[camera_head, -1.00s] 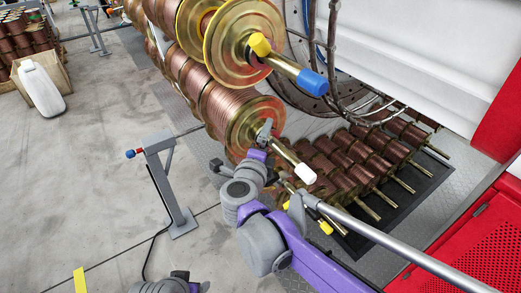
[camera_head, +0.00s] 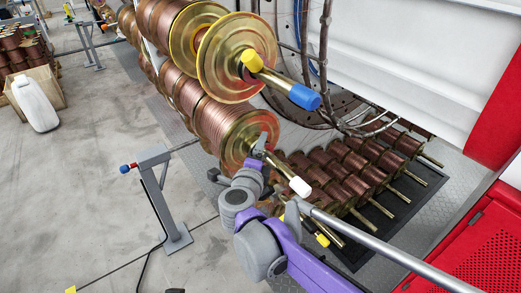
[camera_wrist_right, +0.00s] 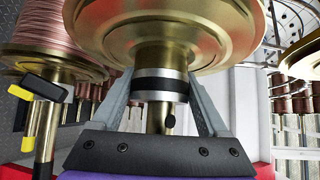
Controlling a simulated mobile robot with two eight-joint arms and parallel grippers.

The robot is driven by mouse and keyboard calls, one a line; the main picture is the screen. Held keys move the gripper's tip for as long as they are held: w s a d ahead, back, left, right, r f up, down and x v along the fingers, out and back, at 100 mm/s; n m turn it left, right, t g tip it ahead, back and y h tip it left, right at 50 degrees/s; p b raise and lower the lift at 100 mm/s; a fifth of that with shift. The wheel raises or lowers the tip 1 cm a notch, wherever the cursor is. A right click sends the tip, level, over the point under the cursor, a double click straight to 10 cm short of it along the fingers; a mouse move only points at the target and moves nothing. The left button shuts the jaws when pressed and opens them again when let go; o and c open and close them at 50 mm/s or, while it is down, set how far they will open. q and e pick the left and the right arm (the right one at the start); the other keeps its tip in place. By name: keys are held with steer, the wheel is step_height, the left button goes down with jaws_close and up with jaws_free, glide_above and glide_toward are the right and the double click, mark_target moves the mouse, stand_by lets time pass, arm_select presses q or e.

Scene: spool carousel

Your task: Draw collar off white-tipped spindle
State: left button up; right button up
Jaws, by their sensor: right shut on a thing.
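The white-tipped spindle (camera_head: 300,187) sticks out of a copper-wound spool with a brass flange (camera_head: 237,143), pointing down and right. In the right wrist view its bare shaft (camera_wrist_right: 157,112) runs toward me from the flange. The collar (camera_wrist_right: 160,85) is a silver ring with black bands around the spindle, close to the flange. My right gripper (camera_head: 263,146) is shut on the collar, with one finger on each side in the wrist view (camera_wrist_right: 160,92). The white tip is outside the wrist view. My left gripper is not visible.
The blue-tipped spindle (camera_head: 303,96) with a yellow piece (camera_head: 252,61) projects above. Several spools with bare spindles lie on a dark mat (camera_head: 425,193) below right. A grey stand (camera_head: 165,205) is at left. A red perforated cabinet (camera_head: 480,245) borders the lower right.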

mark_target(308, 193)
jaws_close()
steer(key=shift+s+d+r+p, duration=0.1)
steer(key=shift+s+d+p, duration=0.05)
steer(key=shift+s+d, duration=0.5)
steer(key=shift+s+d+p, duration=0.2)
steer(key=shift+s+d, duration=0.25)
steer(key=shift+s, duration=0.45)
steer(key=shift+s+d+r+p, duration=0.1)
steer(key=shift+s+d+p, duration=0.05)
steer(key=shift+s+d, duration=0.5)
steer(key=shift+s+d+p, duration=0.2)
steer(key=shift+s+d, duration=0.25)
steer(key=shift+s, duration=0.3)
steer(key=shift+s+d+p, duration=0.2)
steer(key=shift+s+d, duration=0.25)
steer(key=shift+s, duration=0.25)
steer(key=shift+s+d+p, duration=0.3)
steer(key=shift+s+d, duration=0.4)
steer(key=shift+s, duration=0.25)
steer(key=shift+s+d+p, duration=0.35)
steer(key=shift+s+d, duration=0.3)
steer(key=shift+s, duration=0.25)
steer(key=shift+s+d+p, duration=0.4)
steer(key=shift+s+d, duration=0.25)
steer(key=shift+s, duration=0.2)
steer(key=shift+s+d+p, duration=0.35)
steer(key=shift+s+d, duration=0.3)
steer(key=shift+s, duration=0.25)
steer(key=shift+s, duration=0.1)
